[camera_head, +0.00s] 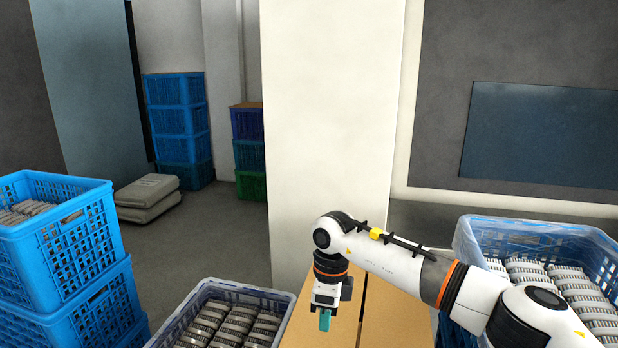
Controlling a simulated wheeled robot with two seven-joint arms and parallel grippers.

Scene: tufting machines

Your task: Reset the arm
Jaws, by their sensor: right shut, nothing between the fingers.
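My right arm comes in from the lower right and reaches left across the view. Its gripper (324,320) points down and is shut, with nothing visible in it. It hangs over a tan wooden-looking board or box top (385,318). I cannot tell how high above that surface it is. My left arm and gripper are not in view.
A blue crate (285,301) of ribbed parts stands left of the gripper. Another blue crate (467,243) of parts is partly behind my right arm. Stacked blue crates (85,262) stand at the left. A white pillar (333,110) rises behind. Open floor (225,240) lies left of it.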

